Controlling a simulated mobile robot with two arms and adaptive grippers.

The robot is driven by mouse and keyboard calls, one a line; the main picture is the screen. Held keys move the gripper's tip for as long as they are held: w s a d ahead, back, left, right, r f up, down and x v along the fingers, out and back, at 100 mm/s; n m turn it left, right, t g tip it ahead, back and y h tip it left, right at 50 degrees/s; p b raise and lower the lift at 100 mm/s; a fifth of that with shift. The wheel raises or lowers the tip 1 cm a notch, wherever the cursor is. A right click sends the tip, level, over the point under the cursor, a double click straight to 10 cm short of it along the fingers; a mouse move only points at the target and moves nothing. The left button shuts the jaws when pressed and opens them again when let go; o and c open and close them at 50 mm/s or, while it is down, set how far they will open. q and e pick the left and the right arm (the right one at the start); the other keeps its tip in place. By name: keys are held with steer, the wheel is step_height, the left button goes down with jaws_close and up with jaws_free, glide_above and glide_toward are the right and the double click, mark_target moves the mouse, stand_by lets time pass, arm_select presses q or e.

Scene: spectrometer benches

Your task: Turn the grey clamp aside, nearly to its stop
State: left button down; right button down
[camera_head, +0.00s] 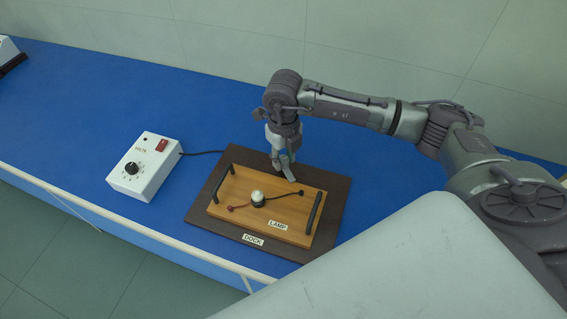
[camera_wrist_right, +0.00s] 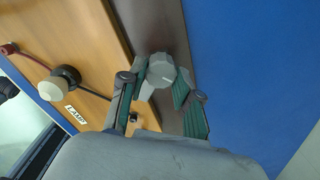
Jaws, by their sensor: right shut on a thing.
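The grey clamp (camera_wrist_right: 161,70) shows in the right wrist view as a rounded grey knob with a short lever. It sits at the edge of the wooden lamp board (camera_wrist_right: 98,60), over the dark dock base (camera_wrist_right: 170,25). My right gripper (camera_wrist_right: 157,92) has its fingers on either side of the clamp and is shut on it. In the head view my right gripper (camera_head: 285,168) points down at the far edge of the lamp board (camera_head: 235,190). The clamp is mostly hidden by the fingers there. My left gripper is not in view.
A round white lamp (camera_head: 257,197) with red and black leads stands on the board between two black handles. A white supply box (camera_head: 145,168) with a dial and red switch stands to the left. The blue bench (camera_head: 120,95) is clear behind, up to the wall.

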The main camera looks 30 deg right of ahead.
mark_target(284, 159)
steer(key=n+b, duration=0.5)
steer(key=shift+w+d+f+n, duration=0.1)
steer(key=shift+f+n, duration=0.1)
steer(key=shift+n, duration=0.1)
steer(key=shift+r+n+b, duration=0.2)
steer(key=shift+n+b, duration=1.6)
steer(key=shift+b, duration=0.15)
steer(key=c, duration=0.8)
jaws_free()
step_height(284, 159, up, 12)
